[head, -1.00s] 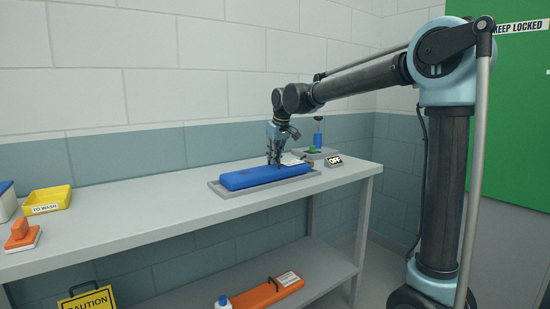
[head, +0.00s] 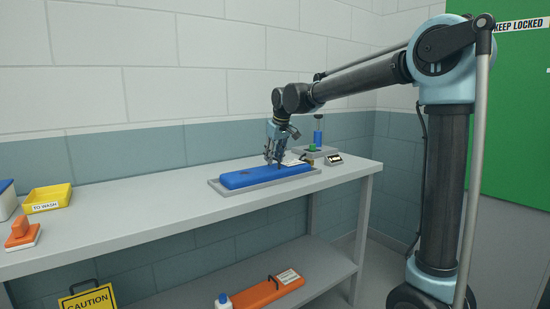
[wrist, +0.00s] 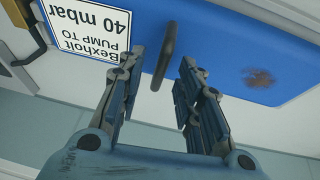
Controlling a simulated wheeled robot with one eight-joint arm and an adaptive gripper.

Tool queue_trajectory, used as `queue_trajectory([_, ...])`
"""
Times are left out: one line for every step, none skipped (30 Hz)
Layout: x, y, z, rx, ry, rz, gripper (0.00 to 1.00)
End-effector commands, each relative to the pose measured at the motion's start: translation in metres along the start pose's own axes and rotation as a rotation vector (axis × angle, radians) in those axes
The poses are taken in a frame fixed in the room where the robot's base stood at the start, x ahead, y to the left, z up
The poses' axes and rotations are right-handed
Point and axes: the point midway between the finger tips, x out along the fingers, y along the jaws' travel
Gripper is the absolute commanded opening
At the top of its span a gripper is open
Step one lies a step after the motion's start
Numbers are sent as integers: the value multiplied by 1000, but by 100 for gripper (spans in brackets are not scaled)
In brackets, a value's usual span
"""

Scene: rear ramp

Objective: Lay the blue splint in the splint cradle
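The blue splint (head: 238,181) lies lengthwise in the grey splint cradle (head: 226,193) on the bench. It looks flat, with the cradle rim showing around it. In the wrist view the splint (wrist: 215,45) has a white label reading "Bexholt PUMP TO 40 mbar", a brown smudge and a dark handle (wrist: 164,56). My gripper (head: 274,162) is at the splint, right of its middle. In the wrist view my gripper (wrist: 155,75) has its fingers apart, one on each side of the handle, with gaps showing.
Behind the right end stands a grey unit with a green knob (head: 312,148), a blue cylinder (head: 318,137) and a small black sign (head: 333,159). A yellow tray (head: 47,198) and an orange block (head: 21,234) are at the left. The bench between is clear.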

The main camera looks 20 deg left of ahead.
Motion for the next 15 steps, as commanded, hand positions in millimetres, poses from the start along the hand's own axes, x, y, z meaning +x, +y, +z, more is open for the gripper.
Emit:
queue_trajectory([0,0,0,0,0,0,33])
queue_trajectory([0,0,0,0,0,0,33])
queue_trajectory([0,0,0,0,0,0,33])
queue_trajectory([0,0,0,0,0,0,33])
queue_trajectory([0,0,0,0,0,0,33])
queue_trajectory([0,0,0,0,0,0,33])
queue_trajectory([-1,0,0,0,0,0,33])
queue_trajectory([-3,0,0,0,0,0,33])
queue_trajectory([-6,0,0,0,0,0,33])
queue_trajectory([-8,0,0,0,0,0,33])
queue_trajectory([-12,0,0,0,0,0,33])
queue_trajectory([-17,0,0,0,0,0,33])
queue_trajectory([-22,0,0,0,0,0,33])
queue_trajectory([-27,0,0,0,0,0,33])
queue_trajectory([-35,0,0,0,0,0,33])
